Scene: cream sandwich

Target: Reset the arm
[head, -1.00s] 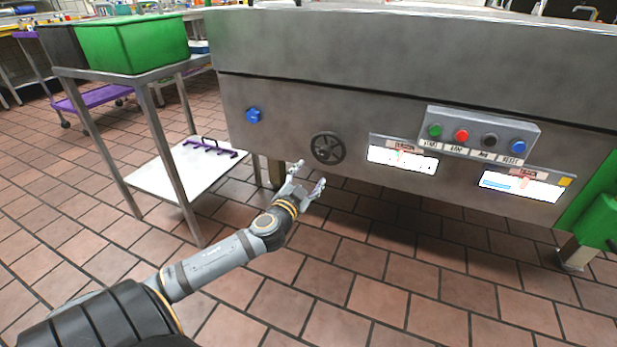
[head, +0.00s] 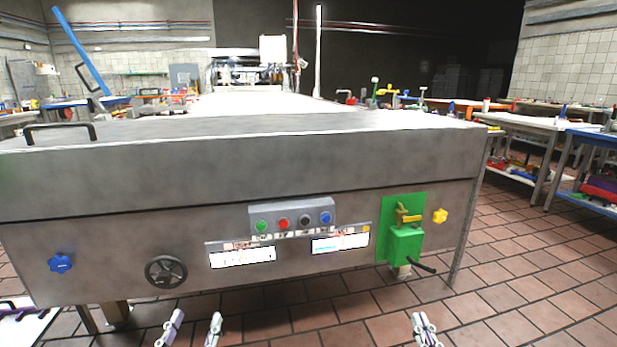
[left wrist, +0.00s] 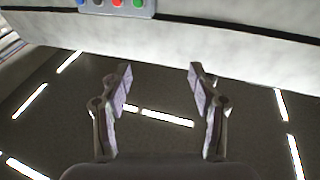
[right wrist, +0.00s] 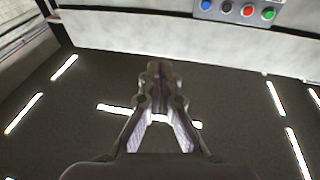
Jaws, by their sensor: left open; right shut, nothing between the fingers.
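My left gripper (head: 190,330) shows at the bottom edge of the head view, its two fingers spread apart with nothing between them. It also shows open in the left wrist view (left wrist: 160,92). My right gripper (head: 425,330) shows at the bottom of the head view, right of the left one, its fingers together. In the right wrist view its tips (right wrist: 160,72) meet and hold nothing. Both grippers are in front of the large grey metal machine (head: 120,170), apart from its front face. The rest of both arms is out of the head view.
The machine's front carries a button panel (head: 291,216) with green, red, black and blue buttons, a black handwheel (head: 166,271), a blue knob (head: 60,263), a green box (head: 404,243) with a black lever and a yellow knob (head: 440,216). Tiled floor is free at right.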

